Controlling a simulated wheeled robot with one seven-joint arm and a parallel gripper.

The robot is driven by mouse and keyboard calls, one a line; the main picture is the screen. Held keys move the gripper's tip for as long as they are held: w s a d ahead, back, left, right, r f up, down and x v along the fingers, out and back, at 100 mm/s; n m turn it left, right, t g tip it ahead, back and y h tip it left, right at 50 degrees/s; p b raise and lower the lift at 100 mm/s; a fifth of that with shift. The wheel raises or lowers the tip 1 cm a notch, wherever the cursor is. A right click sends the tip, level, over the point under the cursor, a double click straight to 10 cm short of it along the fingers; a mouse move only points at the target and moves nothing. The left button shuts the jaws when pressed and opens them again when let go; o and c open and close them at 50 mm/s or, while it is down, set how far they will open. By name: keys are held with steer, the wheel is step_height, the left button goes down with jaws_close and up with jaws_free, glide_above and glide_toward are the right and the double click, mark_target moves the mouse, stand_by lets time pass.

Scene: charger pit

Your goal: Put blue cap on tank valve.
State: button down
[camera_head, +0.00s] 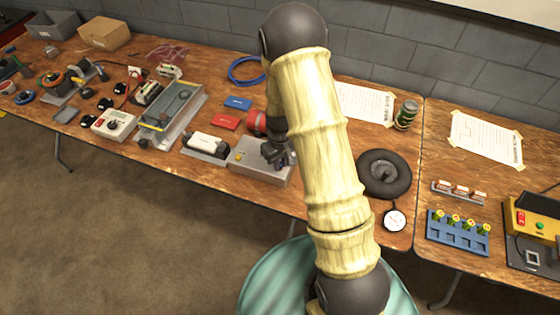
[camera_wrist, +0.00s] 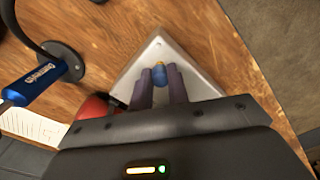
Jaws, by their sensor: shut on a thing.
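My gripper (camera_wrist: 159,84) is shut on a small blue piece (camera_wrist: 159,78), which looks like the blue cap. A yellow bit shows at the piece's far end; I cannot tell if it belongs to it. The gripper is over a light grey box (camera_wrist: 190,66); whether the piece touches the box is unclear. In the head view my gripper (camera_head: 281,160) is at the right part of this box (camera_head: 250,171), and the cap cannot be made out. A red cylinder (camera_head: 254,121) lies behind the box, partly hidden by my arm; it may be the tank. No valve is clearly visible.
A black tyre (camera_head: 384,174) and a round gauge (camera_head: 395,220) are to the right. A white-topped device (camera_head: 206,144) is close at the left.

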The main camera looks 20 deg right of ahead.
steer(key=shift+f+b, duration=0.35)
steer(key=shift+f, duration=0.2)
steer(key=c, duration=1.3)
jaws_free()
step_height(320, 180, up, 18)
steer(key=shift+f, duration=0.25)
